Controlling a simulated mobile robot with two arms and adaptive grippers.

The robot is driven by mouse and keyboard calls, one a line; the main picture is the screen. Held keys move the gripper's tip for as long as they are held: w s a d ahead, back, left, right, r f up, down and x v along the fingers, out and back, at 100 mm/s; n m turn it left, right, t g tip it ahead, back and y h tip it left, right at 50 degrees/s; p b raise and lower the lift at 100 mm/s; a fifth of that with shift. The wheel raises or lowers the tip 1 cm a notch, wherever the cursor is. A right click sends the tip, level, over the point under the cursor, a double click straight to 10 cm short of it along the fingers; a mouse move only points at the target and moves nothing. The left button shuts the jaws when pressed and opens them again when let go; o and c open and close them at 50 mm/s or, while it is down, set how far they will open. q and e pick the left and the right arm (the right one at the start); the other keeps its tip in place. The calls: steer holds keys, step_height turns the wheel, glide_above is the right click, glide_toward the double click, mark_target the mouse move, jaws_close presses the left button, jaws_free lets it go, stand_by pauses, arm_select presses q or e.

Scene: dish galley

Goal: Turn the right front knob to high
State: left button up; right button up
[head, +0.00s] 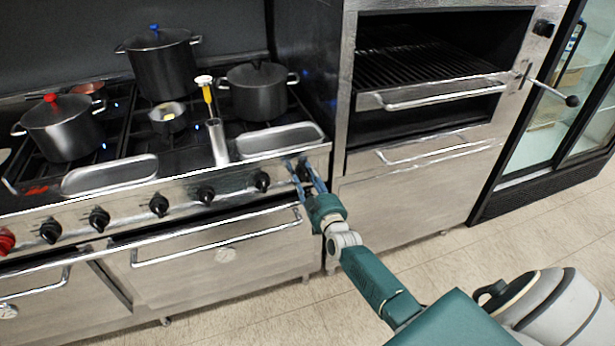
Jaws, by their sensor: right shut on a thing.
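The stove front (232,187) carries a row of black knobs, seen in the head view. My right gripper (305,170) is at the far right end of this row, its fingers shut around the last knob (302,174). The fingers hide most of that knob, so its pointer angle cannot be told. The neighbouring black knob (262,181) is just left of the gripper and free. My left gripper is not in view.
Pots stand on the burners, including a dark pot (257,95) at the right and a red-knobbed pot (62,128) at the left. An oven handle (215,240) juts out below the knobs. A grill unit (430,90) stands right of the stove. The floor in front is clear.

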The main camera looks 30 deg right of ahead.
steer(key=n, duration=0.4)
steer(key=shift+n+p, duration=0.3)
steer(key=shift+p, duration=0.1)
steer(key=n, duration=0.4)
steer(key=shift+n, duration=0.3)
steer(key=n+b, duration=0.2)
steer(key=n, duration=0.2)
steer(key=shift+f+n, duration=0.1)
steer(key=shift+n, duration=0.2)
steer(key=shift+n+b, duration=1.35)
steer(key=shift+n, duration=0.85)
steer(key=shift+r, duration=0.2)
steer(key=o, duration=1.2)
steer(key=shift+f, duration=0.1)
